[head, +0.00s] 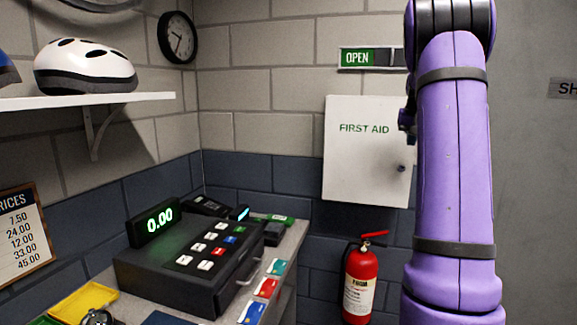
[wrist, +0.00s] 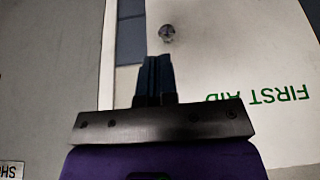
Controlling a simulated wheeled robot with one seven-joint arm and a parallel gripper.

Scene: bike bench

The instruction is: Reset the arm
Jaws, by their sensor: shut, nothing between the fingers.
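My gripper (wrist: 157,62) shows in the wrist view with its dark fingers together and nothing between them. It is in front of the white first aid cabinet (head: 350,165), whose door and green lettering also fill much of the wrist view (wrist: 230,60). The fingertips point toward the round cabinet knob (wrist: 167,33), and I cannot tell how far apart they are. In the head view my purple arm stands upright at the right and hides the cabinet's right edge. Most of my gripper is hidden there behind the arm.
A cash register (head: 190,262) stands on the counter at the left, with coloured cards (head: 266,287) along the counter's edge. A red fire extinguisher (head: 360,280) is below the cabinet. A sliding open sign (head: 370,57) is above it. A shelf (head: 90,100) holds a white helmet (head: 85,66).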

